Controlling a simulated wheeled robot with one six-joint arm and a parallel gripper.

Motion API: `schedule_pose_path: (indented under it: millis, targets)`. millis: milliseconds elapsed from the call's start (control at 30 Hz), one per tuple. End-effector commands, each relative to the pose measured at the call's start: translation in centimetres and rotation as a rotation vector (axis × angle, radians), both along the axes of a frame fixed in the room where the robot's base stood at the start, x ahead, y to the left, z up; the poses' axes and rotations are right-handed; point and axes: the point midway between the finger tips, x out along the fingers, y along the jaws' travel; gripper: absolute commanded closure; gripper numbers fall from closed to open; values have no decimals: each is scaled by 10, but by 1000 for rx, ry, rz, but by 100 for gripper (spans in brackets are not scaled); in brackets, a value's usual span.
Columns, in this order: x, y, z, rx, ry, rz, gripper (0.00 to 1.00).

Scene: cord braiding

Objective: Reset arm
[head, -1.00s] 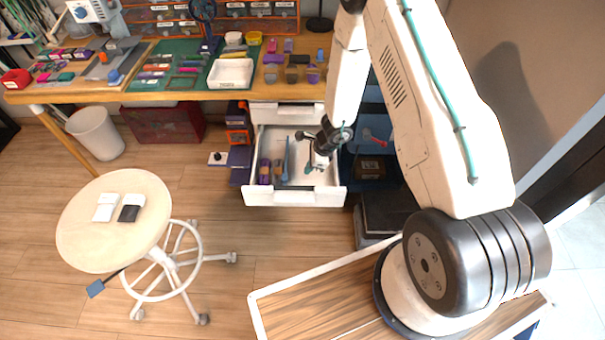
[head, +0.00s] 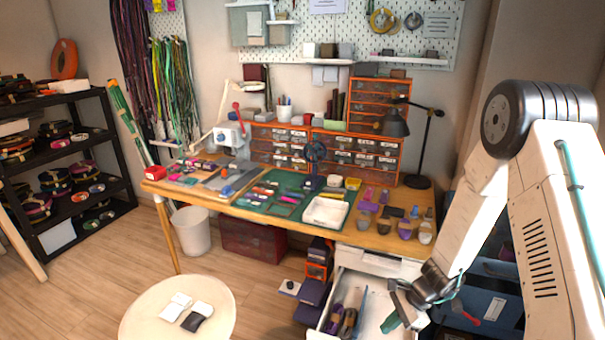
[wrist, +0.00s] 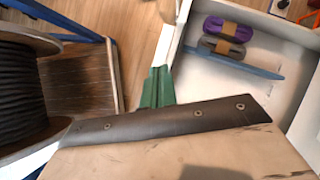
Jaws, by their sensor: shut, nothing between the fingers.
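My gripper (head: 390,322) hangs at the lower right of the head view, over the right side of an open white drawer (head: 345,285) under the workbench. Its green fingers are together with nothing between them. The fingers also show in the wrist view (wrist: 156,88). My white arm comes down from the right edge of the head view. In the drawer lie a purple cord bundle (wrist: 228,28), a brown-grey bundle (wrist: 221,46) and a long blue tool (wrist: 232,62), left of the gripper in the head view and apart from it.
The workbench (head: 235,207) holds a white tray (head: 326,211), a black lamp (head: 397,122) and small parts. A round stool (head: 143,318) stands front left. A dark cord spool (wrist: 22,95) is at the wrist view's left. A tan surface with a riveted dark strip (wrist: 165,120) fills its bottom.

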Motion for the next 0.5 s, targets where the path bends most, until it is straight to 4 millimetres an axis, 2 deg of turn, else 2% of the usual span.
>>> schedule_pose_path:
  millis: [33,267,400,500]
  targets:
    - [-5,4,22,15,-24,75,100]
    - [-42,16,120,59,-129,444,100]
    - [-74,16,180,52,-186,673,100]
    - [-99,13,217,28,-219,820,100]
